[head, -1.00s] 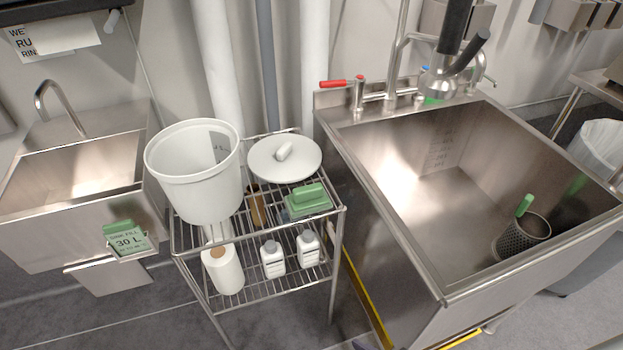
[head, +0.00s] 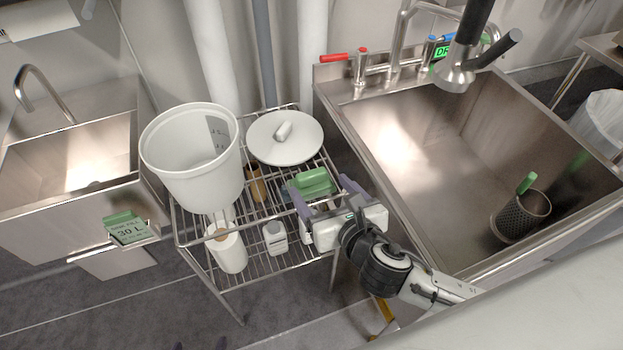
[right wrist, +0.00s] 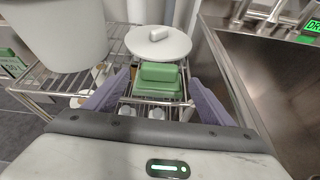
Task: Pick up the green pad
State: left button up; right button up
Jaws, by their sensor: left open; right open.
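The green pad (head: 313,180), a block with a raised green handle, lies on the top wire shelf of the rack (head: 180,240), in front of the white lid. My right gripper (head: 320,190) is open at the front of the pad, its purple fingers spread toward either side. In the right wrist view the pad (right wrist: 160,78) shows between the two fingers (right wrist: 160,92), with nothing held. The gripper hides part of the pad's lower front in the head view. My left gripper is in neither view.
A white bucket (head: 190,165) stands left on the shelf, and a white lid (head: 285,140) lies behind the pad. A paper roll (head: 229,252) and bottle (head: 275,238) are below. A deep steel sink (head: 430,150) stands close on the right.

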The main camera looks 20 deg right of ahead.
aim_at(314, 178)
jog(key=shift+n, duration=0.3)
jog(key=x, duration=0.4)
jog(key=shift+w+r, duration=0.15)
jog(key=shift+w, duration=0.2)
jog(key=b+x, duration=0.1)
jog(key=x, duration=0.4)
jog(key=shift+w+a, duration=0.1)
jog(key=shift+w, duration=0.3)
pick_arm(q)
jog(key=shift+w+f, duration=0.15)
jog(key=shift+f, duration=0.3)
pick_arm(e)
jog(key=c, duration=1.2)
pick_arm(q)
notch_tip(314, 178, up, 2)
jog(key=shift+r+p, duration=0.2)
jog(key=shift+p, duration=1)
pick_arm(e)
jog(key=shift+o, duration=0.2)
notch_tip(314, 178, up, 10)
